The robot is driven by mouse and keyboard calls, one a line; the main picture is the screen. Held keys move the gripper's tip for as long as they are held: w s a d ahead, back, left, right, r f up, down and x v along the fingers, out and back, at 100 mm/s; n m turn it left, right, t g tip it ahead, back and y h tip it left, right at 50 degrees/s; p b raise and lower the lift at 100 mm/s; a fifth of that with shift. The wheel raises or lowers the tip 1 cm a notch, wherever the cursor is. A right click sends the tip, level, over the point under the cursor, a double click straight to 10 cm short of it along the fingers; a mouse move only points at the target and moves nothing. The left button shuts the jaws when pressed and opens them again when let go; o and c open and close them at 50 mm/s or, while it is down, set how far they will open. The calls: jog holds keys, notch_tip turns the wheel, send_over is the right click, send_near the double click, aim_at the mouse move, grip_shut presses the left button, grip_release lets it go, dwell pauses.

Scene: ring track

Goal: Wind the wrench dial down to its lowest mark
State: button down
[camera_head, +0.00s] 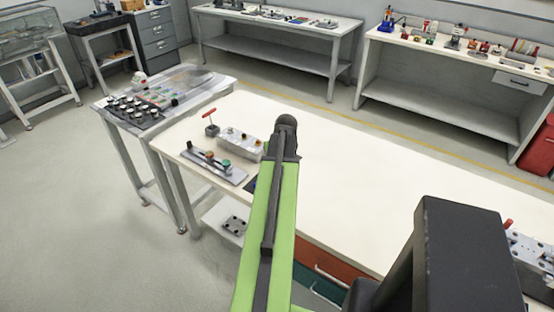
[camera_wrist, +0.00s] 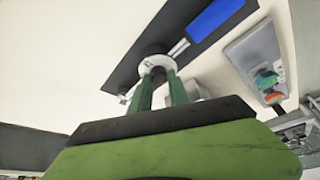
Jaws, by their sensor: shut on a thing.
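The wrench dial (camera_wrist: 157,61) shows in the wrist view as a pale round collar on a dark panel (camera_wrist: 180,26) with a blue screen (camera_wrist: 215,18). My gripper (camera_wrist: 158,74), with green fingers, is shut on the dial, one finger on each side. The fingertips cover part of it, and I cannot read its marks or pointer. In the head view my green arm reaches over the white bench (camera_head: 370,185) and hides the dial and my gripper. Only a small dark and blue corner of the panel (camera_head: 250,184) shows left of the arm.
Left of my arm are a plate with green and orange knobs (camera_head: 215,163), a metal box (camera_head: 240,143) and a red T-handle (camera_head: 210,125). The knobbed plate also shows in the wrist view (camera_wrist: 262,62). The bench is clear right of my arm up to a metal block (camera_head: 528,255).

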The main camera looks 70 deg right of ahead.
jog(key=shift+d+n+t+y, duration=0.1)
jog(key=shift+n+t+y, duration=0.5)
jog(key=shift+n, duration=1.4)
jog(key=c, duration=1.2)
grip_release()
jog(key=shift+c, duration=0.2)
jog(key=shift+r, duration=0.1)
